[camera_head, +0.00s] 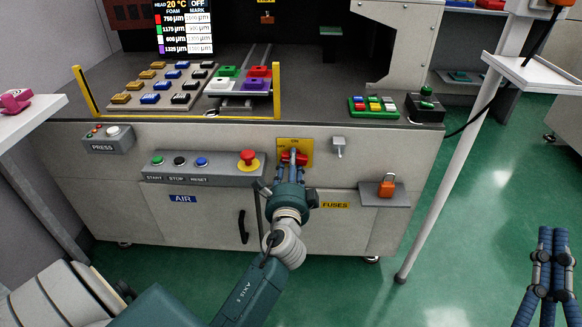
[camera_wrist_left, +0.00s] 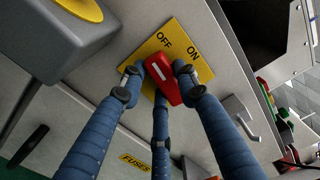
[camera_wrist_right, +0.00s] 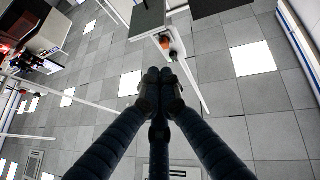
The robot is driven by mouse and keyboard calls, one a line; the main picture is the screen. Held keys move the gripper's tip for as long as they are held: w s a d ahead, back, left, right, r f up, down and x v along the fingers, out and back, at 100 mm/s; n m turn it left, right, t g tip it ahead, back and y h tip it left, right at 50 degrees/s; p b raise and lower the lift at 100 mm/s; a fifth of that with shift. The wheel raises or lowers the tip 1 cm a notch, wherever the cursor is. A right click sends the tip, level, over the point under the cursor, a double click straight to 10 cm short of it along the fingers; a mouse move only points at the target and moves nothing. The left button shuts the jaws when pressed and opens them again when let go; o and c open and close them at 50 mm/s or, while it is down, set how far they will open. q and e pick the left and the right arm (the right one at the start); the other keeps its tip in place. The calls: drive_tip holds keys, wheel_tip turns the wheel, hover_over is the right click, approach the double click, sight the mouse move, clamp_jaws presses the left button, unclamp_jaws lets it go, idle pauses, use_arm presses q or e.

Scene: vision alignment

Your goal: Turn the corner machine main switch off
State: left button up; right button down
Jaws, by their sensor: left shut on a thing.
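The main switch is a red handle (camera_head: 294,157) on a yellow plate (camera_head: 308,146) on the front panel of the grey machine. My left gripper (camera_head: 291,170) reaches it from below and in front. In the left wrist view the fingers of my left gripper (camera_wrist_left: 160,82) are closed around the red handle (camera_wrist_left: 166,84). The yellow plate (camera_wrist_left: 180,30) there carries the words OFF and ON. The handle's base is partly hidden, and I cannot tell which word it points to. My right gripper (camera_head: 550,262) hangs over the floor at the right, its fingers (camera_wrist_right: 161,78) together and empty.
A red emergency button (camera_head: 249,157) on a grey control box is just left of the switch. An orange padlock (camera_head: 387,186) on a small shelf and a small grey hook (camera_head: 338,147) are to the right. A white table leg (camera_head: 440,190) stands between the machine and my right gripper.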

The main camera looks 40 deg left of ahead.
use_arm(q)
drive_tip(key=shift+f+n+b, duration=0.15)
drive_tip(key=shift+n+b, duration=0.15)
drive_tip(key=shift+n, duration=0.7)
use_arm(e)
drive_tip(key=shift+s+d+r+t+y, duration=0.15)
drive_tip(key=shift+s+r+t, duration=0.4)
drive_tip(key=shift+s+r, duration=0.35)
drive_tip(key=shift+s+d+r+t+y, duration=0.15)
drive_tip(key=shift+s+r+t, duration=0.45)
drive_tip(key=shift+r, duration=0.4)
drive_tip(key=shift+a, duration=0.1)
use_arm(q)
drive_tip(key=o, duration=1.2)
drive_tip(key=shift+c, duration=0.2)
drive_tip(key=shift+s, duration=0.1)
use_arm(e)
drive_tip(key=shift+y, duration=0.3)
use_arm(q)
drive_tip(key=v, duration=0.7)
drive_tip(key=shift+s, duration=0.2)
drive_tip(key=shift+d, duration=0.1)
